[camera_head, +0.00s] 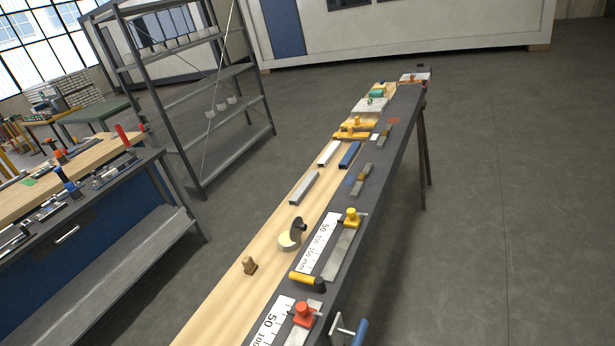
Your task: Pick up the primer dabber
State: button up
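I cannot tell for sure which thing is the primer dabber. On the long bench (223,309), a small brown knob-like piece (249,265) stands alone on the pale wood. A cream disc-shaped piece with a dark curved part (289,239) stands to its right and farther back. A yellow-handled piece with a dark end (307,279) lies across the dark strip. My gripper does not show in this view.
A red-knobbed piece (303,313), a yellow-knobbed piece (351,217), scale plates and grey and white bars crowd the bench. A blue handle (360,332) shows at its near right. Metal shelving (200,98) and a workbench stand left. The floor (480,200) at right is clear.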

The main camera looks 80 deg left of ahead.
aim_at(250, 266)
jog(key=z, duration=1.25)
jog(key=k, duration=2.75)
jog(key=u, duration=2.15)
jog(key=i, duration=1)
jog(key=u, duration=0.15)
